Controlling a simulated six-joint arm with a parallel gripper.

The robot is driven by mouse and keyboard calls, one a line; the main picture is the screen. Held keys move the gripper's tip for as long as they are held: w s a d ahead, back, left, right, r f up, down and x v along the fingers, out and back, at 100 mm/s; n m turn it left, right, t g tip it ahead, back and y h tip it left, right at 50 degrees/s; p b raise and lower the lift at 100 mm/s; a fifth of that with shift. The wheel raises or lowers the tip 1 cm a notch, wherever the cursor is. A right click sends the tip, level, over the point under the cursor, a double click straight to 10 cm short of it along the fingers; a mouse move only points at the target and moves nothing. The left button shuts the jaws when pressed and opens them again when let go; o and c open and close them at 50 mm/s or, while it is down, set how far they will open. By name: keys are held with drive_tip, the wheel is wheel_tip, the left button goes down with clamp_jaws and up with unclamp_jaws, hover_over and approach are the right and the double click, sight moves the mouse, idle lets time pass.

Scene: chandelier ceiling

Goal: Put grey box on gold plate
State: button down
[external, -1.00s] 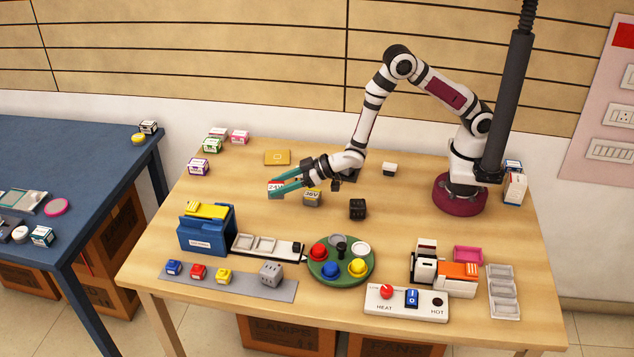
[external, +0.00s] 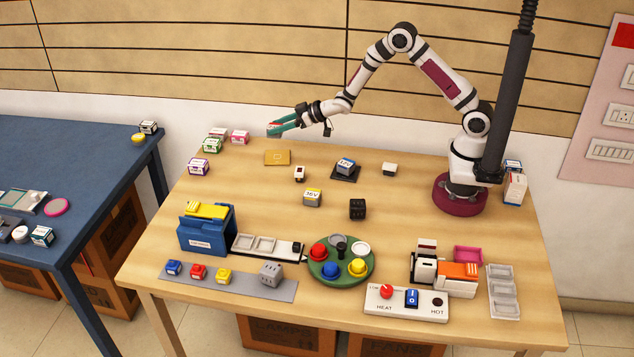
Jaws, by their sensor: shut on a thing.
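My gripper (external: 274,129), with teal fingers, is shut on a small box that is mostly hidden between the fingers; only a bit of grey and red shows. It is raised above the table's back left part and appears above the gold plate in the picture. The gold plate (external: 277,158) is a flat square lying on the table, with nothing on it. I cannot tell for sure that the held box is the grey box.
Several small boxes, including a pink one (external: 240,137), stand left of the plate. A blue holder (external: 206,232) stands front left.

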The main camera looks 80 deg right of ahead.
sight(281, 157)
drive_tip(key=d+f, duration=0.1)
drive_tip(key=f, duration=0.2)
drive_tip(key=d+f, duration=0.1)
drive_tip(key=f, duration=0.6)
drive_tip(key=shift+w+d, duration=0.3)
drive_tip(key=shift+d, duration=0.1)
drive_tip(key=shift+f, duration=0.1)
drive_tip(key=shift+c, duration=1)
unclamp_jaws()
